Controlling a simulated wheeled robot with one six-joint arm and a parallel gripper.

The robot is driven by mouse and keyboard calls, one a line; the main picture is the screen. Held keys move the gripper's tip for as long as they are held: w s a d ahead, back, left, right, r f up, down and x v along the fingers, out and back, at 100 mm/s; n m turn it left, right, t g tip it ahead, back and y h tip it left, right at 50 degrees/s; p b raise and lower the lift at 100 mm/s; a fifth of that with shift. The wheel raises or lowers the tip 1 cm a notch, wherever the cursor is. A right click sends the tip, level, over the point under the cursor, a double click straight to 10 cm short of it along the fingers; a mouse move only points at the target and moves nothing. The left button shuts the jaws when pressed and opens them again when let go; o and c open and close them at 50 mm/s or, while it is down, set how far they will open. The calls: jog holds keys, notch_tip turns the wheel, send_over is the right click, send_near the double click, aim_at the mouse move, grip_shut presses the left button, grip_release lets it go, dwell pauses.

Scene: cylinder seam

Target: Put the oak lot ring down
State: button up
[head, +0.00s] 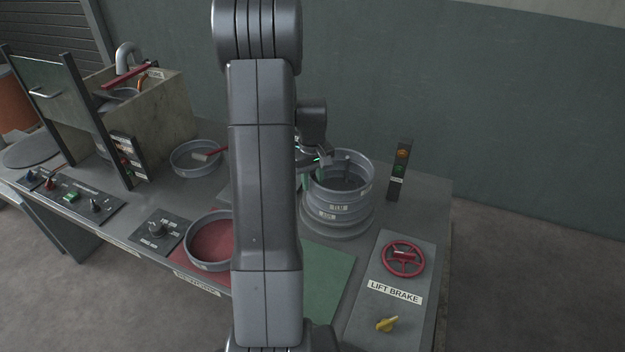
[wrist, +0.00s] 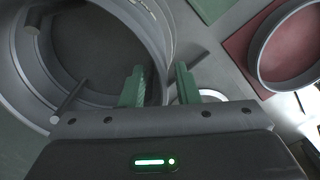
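A stack of grey metal rings (head: 340,200) stands on a round base at the right of the bench in the head view. It looks level, and small white labels on its side are too small to read, so I cannot tell which ring is the oak lot. My gripper (head: 316,168) is at the left rim of the stack, partly hidden by my arm. In the wrist view my gripper (wrist: 161,80) has its two green fingers apart, straddling the wall of the top ring (wrist: 155,35). A gap shows between them, and I see no firm grip on the wall.
A grey ring (head: 208,258) lies on a red mat (head: 185,283), and a shallow pan (head: 196,160) stands behind it. A green mat (head: 328,280) is bare in front. The lift brake panel (head: 385,315) and a signal post (head: 399,170) stand at the right.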

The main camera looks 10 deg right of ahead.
notch_tip(320, 180, up, 13)
jog(key=p, duration=0.4)
jog(key=shift+f, duration=0.1)
notch_tip(320, 180, down, 13)
jog(key=b, duration=0.4)
jog(key=shift+r, duration=0.35)
jog(key=shift+f, duration=0.1)
dwell(0.3)
